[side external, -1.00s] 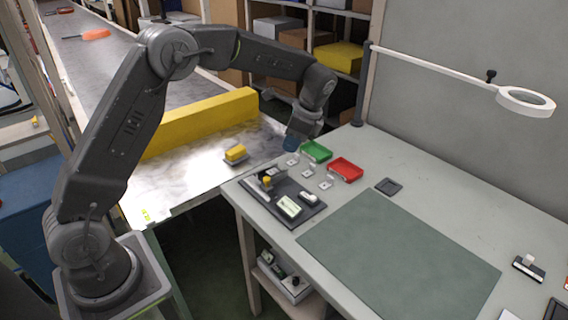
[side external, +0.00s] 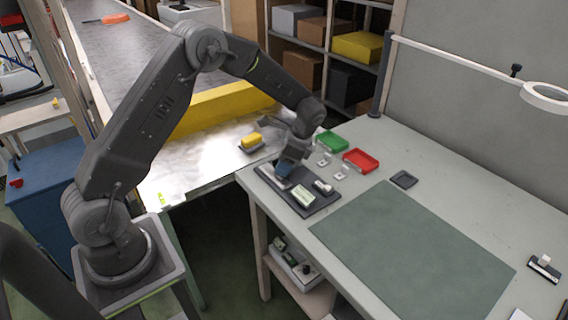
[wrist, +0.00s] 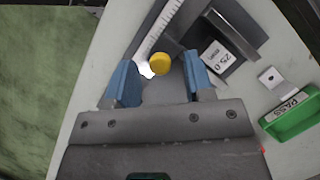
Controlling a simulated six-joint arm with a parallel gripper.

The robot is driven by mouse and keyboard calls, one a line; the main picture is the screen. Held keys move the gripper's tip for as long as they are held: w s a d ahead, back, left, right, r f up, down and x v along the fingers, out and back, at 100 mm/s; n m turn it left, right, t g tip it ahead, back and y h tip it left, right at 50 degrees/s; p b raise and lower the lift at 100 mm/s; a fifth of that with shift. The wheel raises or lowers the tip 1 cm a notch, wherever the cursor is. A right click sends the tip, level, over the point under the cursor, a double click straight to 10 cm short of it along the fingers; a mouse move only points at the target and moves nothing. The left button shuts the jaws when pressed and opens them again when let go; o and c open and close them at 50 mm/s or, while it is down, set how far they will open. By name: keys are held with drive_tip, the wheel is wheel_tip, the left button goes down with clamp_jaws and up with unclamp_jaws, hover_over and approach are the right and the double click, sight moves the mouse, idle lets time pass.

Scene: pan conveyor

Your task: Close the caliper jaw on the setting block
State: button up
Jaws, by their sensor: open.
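The caliper, with a pale ruled scale (wrist: 157,28), lies on a dark base plate (side external: 325,202). Its round yellow knob (wrist: 159,63) shows between my gripper's fingertips in the wrist view. My gripper (wrist: 160,74) is open, with one blue finger on each side of the knob; contact with it cannot be told. The setting block (wrist: 216,55), with a white "25.0 mm" label, lies right of the knob beside dark jaw parts. Whether a jaw touches it is unclear. In the side view my gripper (side external: 285,171) is low over the plate's back-left end and hides the knob.
A green tray (side external: 331,142) marked PASS and a red tray (side external: 360,161) stand behind the plate, with small pale pieces nearby. A yellow-topped block (side external: 251,141) sits on the conveyor's metal end. A green mat (side external: 410,240) lies clear at the front right.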

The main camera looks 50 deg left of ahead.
drive_tip(key=shift+s+a+f, duration=0.1)
drive_tip(key=shift+f, duration=0.15)
clamp_jaws()
idle(0.3)
